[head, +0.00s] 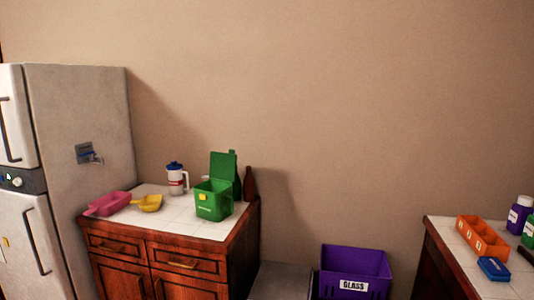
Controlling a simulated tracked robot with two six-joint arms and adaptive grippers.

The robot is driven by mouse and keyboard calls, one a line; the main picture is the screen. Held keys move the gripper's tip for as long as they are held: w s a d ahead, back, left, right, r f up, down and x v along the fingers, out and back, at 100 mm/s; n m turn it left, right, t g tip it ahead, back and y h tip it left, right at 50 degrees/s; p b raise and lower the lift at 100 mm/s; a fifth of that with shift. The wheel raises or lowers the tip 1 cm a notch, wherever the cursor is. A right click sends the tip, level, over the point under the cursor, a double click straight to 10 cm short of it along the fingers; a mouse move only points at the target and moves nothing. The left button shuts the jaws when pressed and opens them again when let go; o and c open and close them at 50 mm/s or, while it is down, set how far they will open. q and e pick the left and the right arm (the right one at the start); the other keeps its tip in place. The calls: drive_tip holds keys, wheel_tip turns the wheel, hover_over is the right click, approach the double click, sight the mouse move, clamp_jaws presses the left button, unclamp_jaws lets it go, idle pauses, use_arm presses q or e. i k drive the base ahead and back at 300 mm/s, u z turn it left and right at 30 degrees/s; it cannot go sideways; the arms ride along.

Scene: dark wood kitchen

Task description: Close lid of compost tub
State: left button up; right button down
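The compost tub is a green square bin (213,204) with a white label and a yellow latch on its front. It stands upright on the white tiled counter (170,217), near the counter's right end. Its green lid (223,166) is open and stands up at the back of the tub. Neither of my grippers is in the head view.
A pink scoop (109,204), a yellow scoop (148,203) and a white jug (177,180) share the counter. Bottles (250,185) stand behind the tub. A fridge (80,150) is left. A purple GLASS crate (355,265) and another counter (450,250) are right.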

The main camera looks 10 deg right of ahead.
sight(222, 166)
drive_tip(key=z, duration=0.55)
drive_tip(key=k, duration=0.75)
drive_tip(key=u, duration=0.85)
drive_tip(key=i, duration=1.5)
